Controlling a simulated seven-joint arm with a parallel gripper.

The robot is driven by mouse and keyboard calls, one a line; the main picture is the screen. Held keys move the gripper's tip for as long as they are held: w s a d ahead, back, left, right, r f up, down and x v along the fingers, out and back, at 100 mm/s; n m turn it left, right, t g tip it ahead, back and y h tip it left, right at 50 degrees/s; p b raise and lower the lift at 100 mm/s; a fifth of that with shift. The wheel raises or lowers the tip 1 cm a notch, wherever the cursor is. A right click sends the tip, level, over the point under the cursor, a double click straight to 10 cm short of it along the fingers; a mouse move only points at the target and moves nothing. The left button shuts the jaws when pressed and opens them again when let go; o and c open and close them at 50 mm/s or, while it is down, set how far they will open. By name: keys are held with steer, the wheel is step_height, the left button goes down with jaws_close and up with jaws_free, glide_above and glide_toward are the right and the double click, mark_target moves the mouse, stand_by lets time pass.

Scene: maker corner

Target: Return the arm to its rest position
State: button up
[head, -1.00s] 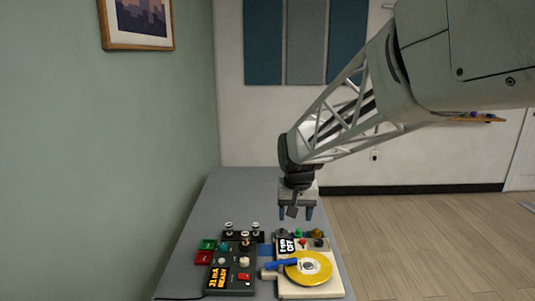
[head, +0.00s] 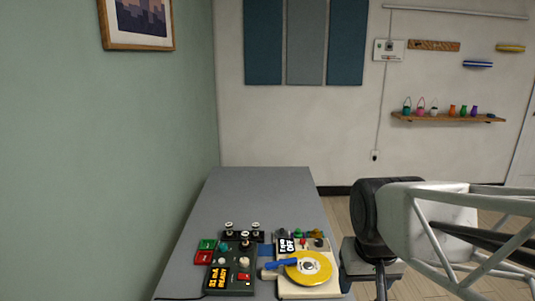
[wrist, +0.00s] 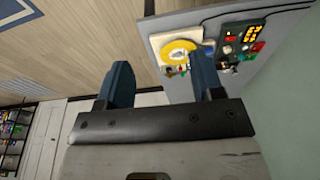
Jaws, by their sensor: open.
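My gripper is at the lower right in the head view, past the right edge of the table, with part of it cut off by the frame. In the wrist view my gripper (wrist: 163,85) shows two blue fingers set wide apart with nothing between them. The grey table (head: 262,195) carries a dark control box (head: 231,281) with an orange display and a cream device (head: 313,292) with a yellow disc (head: 318,275) and a blue bar (head: 281,264). My gripper is apart from all of these.
Red and green blocks (head: 203,257) lie left of the dark box. A wall shelf (head: 440,118) holds several small pots and vases at the right. The rear part of the table is clear. Wood floor lies to the table's right.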

steer(key=s+d+f, duration=0.1)
steer(key=s, duration=0.5)
steer(key=shift+d+f, duration=0.2)
steer(key=shift+f, duration=0.2)
stand_by(2.2)
steer(key=w+a, duration=0.5)
steer(key=w, duration=0.6)
steer(key=w+a+f+m+g, duration=0.1)
steer(key=w+a, duration=0.3)
steer(key=w, duration=0.8)
steer(key=w+a, duration=0.5)
steer(key=w, duration=0.6)
steer(key=shift+m+g+h, duration=0.3)
steer(key=shift+m+g, duration=0.4)
steer(key=shift+g, duration=0.1)
steer(key=w+a+f, duration=2.2)
steer(key=shift+w+a+f, duration=0.15)
steer(key=shift+a+f, duration=0.05)
steer(key=shift+f, duration=0.05)
steer(key=shift+w+a+f, duration=0.15)
steer(key=shift+a+f, duration=0.15)
steer(key=shift+f, duration=0.05)
